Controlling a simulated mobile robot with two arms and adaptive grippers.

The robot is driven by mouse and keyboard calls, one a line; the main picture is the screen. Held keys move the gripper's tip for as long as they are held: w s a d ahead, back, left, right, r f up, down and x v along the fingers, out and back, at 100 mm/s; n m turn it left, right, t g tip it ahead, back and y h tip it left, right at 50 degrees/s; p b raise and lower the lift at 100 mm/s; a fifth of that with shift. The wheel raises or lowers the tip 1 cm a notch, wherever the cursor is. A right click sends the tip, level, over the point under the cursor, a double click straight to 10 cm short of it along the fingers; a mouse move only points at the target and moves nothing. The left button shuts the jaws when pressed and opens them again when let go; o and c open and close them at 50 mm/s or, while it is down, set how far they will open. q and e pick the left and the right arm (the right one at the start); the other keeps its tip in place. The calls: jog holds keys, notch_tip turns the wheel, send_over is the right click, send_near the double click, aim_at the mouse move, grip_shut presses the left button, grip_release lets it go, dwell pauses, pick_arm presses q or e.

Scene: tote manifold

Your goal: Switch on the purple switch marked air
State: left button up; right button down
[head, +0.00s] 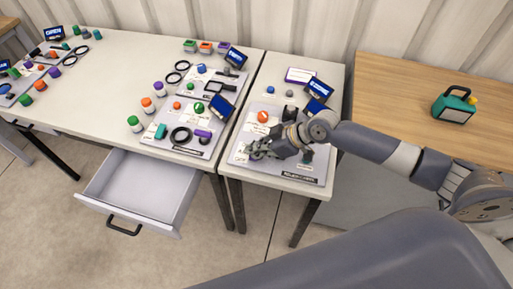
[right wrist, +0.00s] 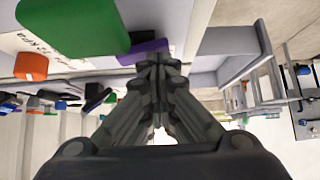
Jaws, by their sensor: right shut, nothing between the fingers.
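My right gripper (head: 262,150) is over the grey panel (head: 240,158) on the small right-hand table. Its fingers are shut and empty; the closed tips also show in the right wrist view (right wrist: 158,62). A purple part (right wrist: 148,52), which may be the purple switch, shows just behind the fingertips in that view, partly covered by them and by a large green part (right wrist: 72,25). I cannot tell whether the tips touch it. In the head view no purple switch shows on this panel; the gripper and wrist hide part of it. My left gripper is not in view.
An orange-red knob (head: 263,116) stands on the panel near my wrist. A blue screen (head: 318,88) and a purple-edged card (head: 299,75) are behind it. An open drawer (head: 140,190) juts out on the left. A green lantern-like object (head: 453,106) stands on the wooden table.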

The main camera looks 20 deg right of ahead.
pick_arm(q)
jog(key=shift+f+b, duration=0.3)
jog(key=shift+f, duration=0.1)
pick_arm(e)
jog(key=shift+w+d+r, duration=0.1)
jog(key=shift+w+d, duration=0.4)
jog(key=shift+w, duration=0.15)
jog(key=shift+a+r+p, duration=0.1)
jog(key=shift+r+p, duration=0.4)
jog(key=shift+r, duration=0.05)
notch_tip(320, 180, up, 3)
jog(key=p, duration=0.3)
jog(key=shift+r, duration=0.1)
pick_arm(q)
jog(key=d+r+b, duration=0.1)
jog(key=b, duration=0.1)
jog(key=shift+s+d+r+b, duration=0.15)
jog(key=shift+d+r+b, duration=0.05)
jog(key=shift+b, duration=0.1)
pick_arm(e)
jog(key=v, duration=1)
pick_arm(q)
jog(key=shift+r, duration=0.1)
